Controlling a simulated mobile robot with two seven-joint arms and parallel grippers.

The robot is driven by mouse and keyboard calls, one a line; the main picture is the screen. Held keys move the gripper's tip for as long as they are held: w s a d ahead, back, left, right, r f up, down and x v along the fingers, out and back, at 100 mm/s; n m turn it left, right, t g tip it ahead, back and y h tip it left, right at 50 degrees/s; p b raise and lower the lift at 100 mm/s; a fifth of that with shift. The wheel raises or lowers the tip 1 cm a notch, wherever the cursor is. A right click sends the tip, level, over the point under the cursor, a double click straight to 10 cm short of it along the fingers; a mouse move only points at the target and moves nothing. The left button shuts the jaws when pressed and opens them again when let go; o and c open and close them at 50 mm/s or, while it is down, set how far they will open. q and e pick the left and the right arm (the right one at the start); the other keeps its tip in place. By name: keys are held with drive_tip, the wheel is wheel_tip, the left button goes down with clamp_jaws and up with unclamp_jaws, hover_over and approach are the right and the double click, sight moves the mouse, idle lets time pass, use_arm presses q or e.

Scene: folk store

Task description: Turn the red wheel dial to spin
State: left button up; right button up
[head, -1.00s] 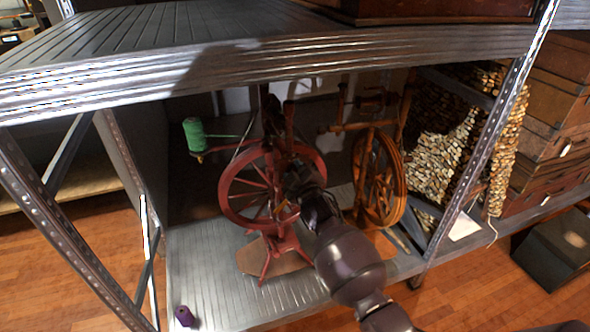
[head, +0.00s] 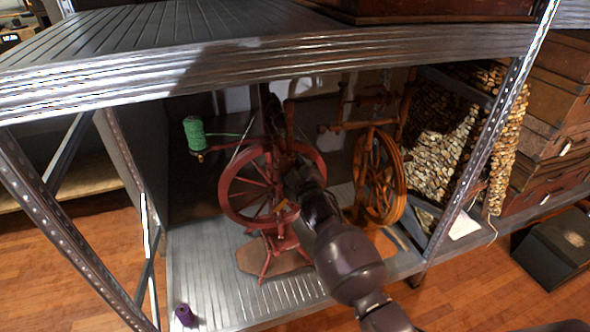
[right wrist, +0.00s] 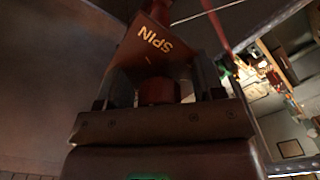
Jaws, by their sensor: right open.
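The red spinning wheel (head: 231,200) stands upright on the lower metal shelf in the head view. In the right wrist view, a red round dial (right wrist: 158,91) sits between the two fingers of my right gripper (right wrist: 163,78). The fingers are open, one on each side of it; I cannot tell whether they touch it. My left gripper is not in view.
A second, orange-brown spinning wheel (head: 397,190) stands close to the right of my arm. A green thread spool (head: 195,133) is at the left, and a purple spool (head: 184,315) lies at the shelf's front. The upper shelf's edge (head: 200,85) hangs above.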

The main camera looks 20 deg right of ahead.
drive_tip(key=shift+s, duration=0.1)
drive_tip(key=s+p, duration=0.1)
drive_tip(key=s, duration=0.9)
drive_tip(key=shift+s+d, duration=0.2)
drive_tip(key=shift+s, duration=0.15)
drive_tip(key=s+d+f+m+g, duration=0.2)
drive_tip(key=s+f, duration=0.3)
drive_tip(key=s, duration=0.4)
drive_tip(key=s+d+f+m+g, duration=0.2)
drive_tip(key=s+f+m, duration=0.2)
drive_tip(key=s, duration=0.6)
drive_tip(key=s+d+f+m+g, duration=0.2)
drive_tip(key=s+d+f, duration=0.1)
drive_tip(key=s+f, duration=0.4)
drive_tip(key=shift+s+f+m+g+h, duration=0.3)
drive_tip(key=shift+s+f+m+h, duration=0.1)
drive_tip(key=shift+s, duration=0.85)
